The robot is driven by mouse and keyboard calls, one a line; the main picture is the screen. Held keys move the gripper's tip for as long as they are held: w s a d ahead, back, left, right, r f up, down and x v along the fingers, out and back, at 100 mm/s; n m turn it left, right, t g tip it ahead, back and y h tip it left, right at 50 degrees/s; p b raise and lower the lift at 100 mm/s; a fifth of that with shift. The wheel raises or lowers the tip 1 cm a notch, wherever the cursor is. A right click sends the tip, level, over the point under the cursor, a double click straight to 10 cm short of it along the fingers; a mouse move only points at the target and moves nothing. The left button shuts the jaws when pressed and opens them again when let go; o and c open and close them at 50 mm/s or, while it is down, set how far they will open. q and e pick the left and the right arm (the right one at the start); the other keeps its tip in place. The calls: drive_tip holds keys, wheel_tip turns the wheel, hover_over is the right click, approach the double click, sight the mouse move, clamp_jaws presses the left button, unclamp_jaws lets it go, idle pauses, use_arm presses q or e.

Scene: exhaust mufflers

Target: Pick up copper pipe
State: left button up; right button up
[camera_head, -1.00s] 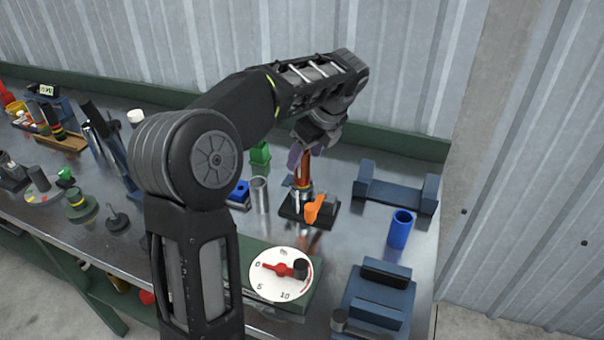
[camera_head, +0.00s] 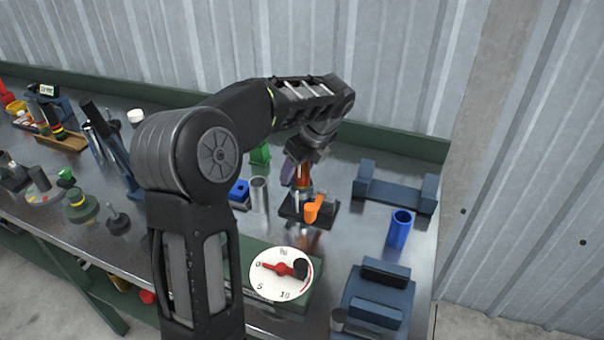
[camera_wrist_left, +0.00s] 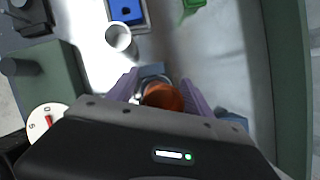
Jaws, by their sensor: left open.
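The copper pipe (camera_head: 304,178) stands upright in a small black fixture (camera_head: 322,217) with an orange clamp handle (camera_head: 311,212). My left gripper (camera_head: 297,172) points down over it from above, its purple fingers open on either side of the pipe. In the left wrist view the round top of the copper pipe (camera_wrist_left: 163,97) lies between the two fingers of the left gripper (camera_wrist_left: 160,90). Its lower part is hidden there by the wrist housing. I cannot tell whether a finger touches the pipe. My right gripper is not in view.
A grey metal tube (camera_head: 260,194) and a blue block (camera_head: 238,192) stand left of the fixture. A green block (camera_head: 260,154) is behind. A blue cradle (camera_head: 396,190) and blue cup (camera_head: 400,229) are at the right. A dial gauge (camera_head: 281,274) lies in front.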

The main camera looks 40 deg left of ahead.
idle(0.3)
use_arm(q)
clamp_jaws()
idle(0.5)
